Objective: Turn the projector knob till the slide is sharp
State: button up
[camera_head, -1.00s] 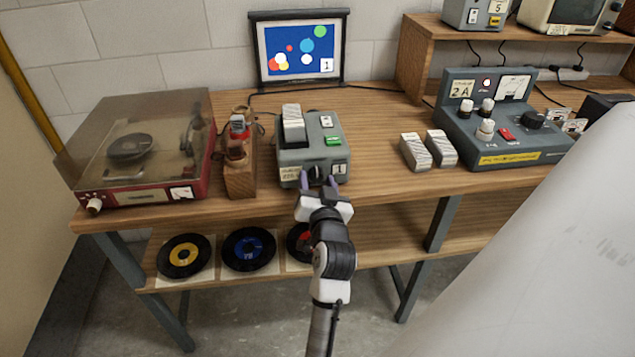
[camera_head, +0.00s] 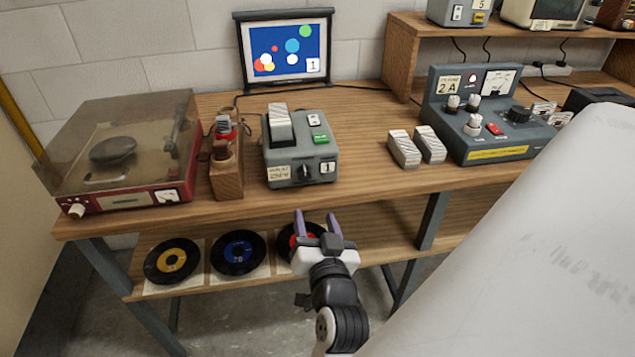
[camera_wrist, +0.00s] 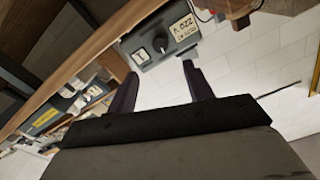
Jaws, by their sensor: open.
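The grey projector (camera_head: 300,150) stands on the wooden bench with a slide holder on top and a green button. Its dark knob (camera_head: 304,172) is on the front face, between two labels; the knob also shows in the wrist view (camera_wrist: 160,45). The screen (camera_head: 286,50) behind shows coloured circles on blue with crisp edges and a small "1" label. My gripper (camera_head: 318,220) is open and empty, below and in front of the projector, clear of the knob. Its two fingers (camera_wrist: 158,95) show in the wrist view with nothing between them.
A record player (camera_head: 125,155) and a wooden stand (camera_head: 226,165) are left of the projector. Two white-topped blocks (camera_head: 417,147) and a control box (camera_head: 490,120) are on the right. Records (camera_head: 238,252) lie on the lower shelf. A large pale surface fills the lower right.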

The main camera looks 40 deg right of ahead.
jog(key=shift+p+v, duration=0.5)
jog(key=shift+v, duration=0.25)
jog(key=shift+r, duration=0.15)
